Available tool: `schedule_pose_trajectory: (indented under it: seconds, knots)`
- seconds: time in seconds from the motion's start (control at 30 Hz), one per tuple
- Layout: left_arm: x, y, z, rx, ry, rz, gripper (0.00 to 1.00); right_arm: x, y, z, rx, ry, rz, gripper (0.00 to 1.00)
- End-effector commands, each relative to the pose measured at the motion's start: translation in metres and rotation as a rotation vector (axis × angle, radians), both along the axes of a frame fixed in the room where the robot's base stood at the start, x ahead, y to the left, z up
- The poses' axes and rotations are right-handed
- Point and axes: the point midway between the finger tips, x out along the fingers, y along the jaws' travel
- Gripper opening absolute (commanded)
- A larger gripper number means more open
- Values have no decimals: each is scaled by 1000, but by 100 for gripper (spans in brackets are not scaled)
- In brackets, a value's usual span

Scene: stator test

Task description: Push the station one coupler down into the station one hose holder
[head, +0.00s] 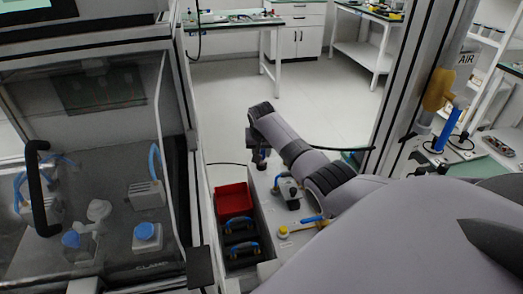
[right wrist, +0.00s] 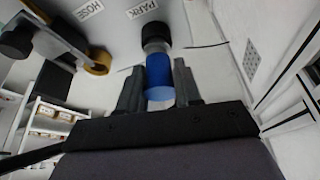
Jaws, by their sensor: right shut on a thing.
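My right gripper (right wrist: 160,76) is shut on a blue cylindrical piece (right wrist: 160,80), which looks like the coupler, with one dark finger on each side of it. A grey collar and a black round part (right wrist: 156,34) sit at its far end, beside the label PARK. I cannot tell whether the black part belongs to the coupler or the holder, or how deep the coupler sits. In the head view my right arm reaches left over a light grey bench (head: 268,205); its gripper is mostly hidden at the arm's far end. My left gripper is not in view.
A fixture with a yellow ring (right wrist: 98,62) stands near the label HOSE. A red bin (head: 233,200) is left of the bench. A glazed enclosure with a black handle (head: 40,185) fills the left.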

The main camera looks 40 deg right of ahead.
Motion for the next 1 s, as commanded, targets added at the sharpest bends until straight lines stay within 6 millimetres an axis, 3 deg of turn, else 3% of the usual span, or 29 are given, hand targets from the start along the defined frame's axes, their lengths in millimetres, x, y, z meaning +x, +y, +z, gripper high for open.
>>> schedule_pose_trajectory:
  seconds: [0.27, 0.3, 0.37, 0.4, 0.77, 1.0]
  knots:
    - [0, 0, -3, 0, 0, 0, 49, 1, 0, -4, -1, -2, 0, 1]
    - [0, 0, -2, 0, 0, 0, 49, 1, 0, -4, -1, -2, 0, 40]
    - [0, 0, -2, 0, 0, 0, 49, 1, 0, -3, -1, -2, 0, 60]
    - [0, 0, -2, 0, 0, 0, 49, 1, 0, -3, -1, -2, 0, 64]
    - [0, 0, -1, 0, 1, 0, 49, -1, 1, -1, 0, 0, 0, 64]
    - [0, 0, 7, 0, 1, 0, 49, -7, 6, 20, -1, -2, 0, 64]
